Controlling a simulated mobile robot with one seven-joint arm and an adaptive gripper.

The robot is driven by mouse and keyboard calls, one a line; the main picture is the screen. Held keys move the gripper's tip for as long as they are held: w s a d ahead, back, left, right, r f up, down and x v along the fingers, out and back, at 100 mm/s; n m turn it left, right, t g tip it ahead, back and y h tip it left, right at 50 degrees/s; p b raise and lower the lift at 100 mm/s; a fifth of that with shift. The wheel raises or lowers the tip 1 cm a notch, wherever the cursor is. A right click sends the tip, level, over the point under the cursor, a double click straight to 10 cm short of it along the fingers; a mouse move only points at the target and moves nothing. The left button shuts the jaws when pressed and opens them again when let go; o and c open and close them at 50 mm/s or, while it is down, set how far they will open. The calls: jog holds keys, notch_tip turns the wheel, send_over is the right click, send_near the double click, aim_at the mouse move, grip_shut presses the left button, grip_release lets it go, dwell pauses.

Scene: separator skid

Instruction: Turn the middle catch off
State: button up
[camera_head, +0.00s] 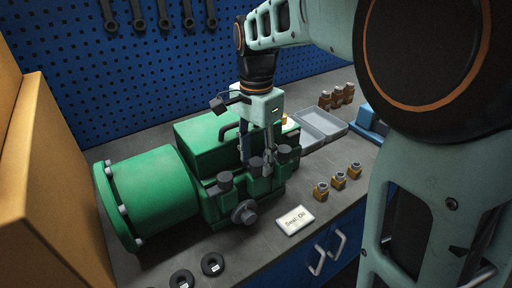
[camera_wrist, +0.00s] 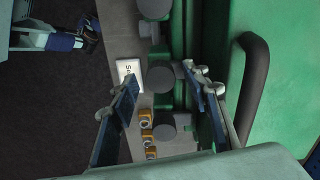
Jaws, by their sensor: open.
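The green separator (camera_head: 155,195) lies on the bench with a row of three dark grey round catches along its front side. The middle catch (camera_head: 256,166) is directly below my gripper (camera_head: 258,157). In the wrist view the middle catch (camera_wrist: 160,75) shows between the two fingertips of my gripper (camera_wrist: 158,82), nearer the right finger. The fingers are apart and hold nothing. I cannot tell whether they touch the catch. The other catches are the left one (camera_head: 225,180) and the right one (camera_head: 284,153).
A larger grey knob (camera_head: 244,212) sticks out low at the front. A white label card (camera_head: 295,220), black rings (camera_head: 182,279) and brass fittings (camera_head: 338,181) lie on the bench. Grey trays (camera_head: 322,124) stand behind. A green cover with a dark handle (camera_wrist: 258,85) rises beside my right finger.

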jog(key=c, duration=1.2)
jog(key=shift+o, duration=0.2)
jog(key=shift+n, duration=0.4)
jog(key=n, duration=0.3)
jog(key=shift+n+p, duration=0.3)
jog(key=shift+p, duration=0.1)
jog(key=n, duration=0.4)
jog(key=shift+n+p, duration=0.3)
jog(key=shift+p, duration=0.05)
jog(key=n, duration=0.4)
jog(key=shift+n+p, duration=0.6)
jog(key=shift+n, duration=1.9)
